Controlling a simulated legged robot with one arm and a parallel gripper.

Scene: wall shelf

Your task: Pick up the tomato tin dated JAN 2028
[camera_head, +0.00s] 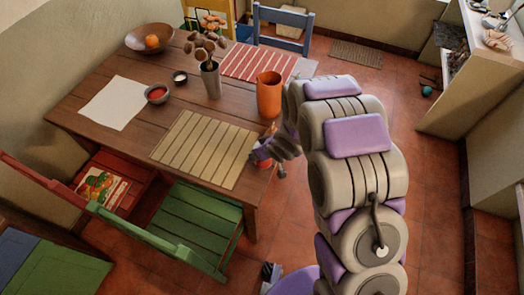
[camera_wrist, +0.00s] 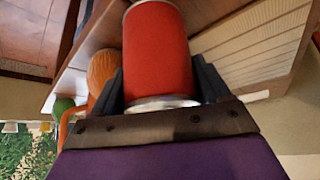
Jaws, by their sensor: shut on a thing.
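A red tin (camera_wrist: 158,48) with silvery metal rims fills the middle of the wrist view. My gripper (camera_wrist: 162,84) is shut on it, with one dark finger on each side. The side of the tin facing the camera is plain red; no date or tomato picture can be read there. In the head view my gripper (camera_head: 264,154) is at the right edge of the wooden table, beside the slatted mat. The tin is too small and too covered there to make out clearly. I cannot tell whether it touches the table.
The table (camera_head: 133,65) holds an orange jug (camera_head: 269,95) close behind my gripper, a vase (camera_head: 211,80), a small bowl (camera_head: 157,93), a beige slatted mat (camera_head: 206,149) and a white sheet (camera_head: 113,102). A green chair (camera_head: 197,223) stands in front. Floor right of my arm is clear.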

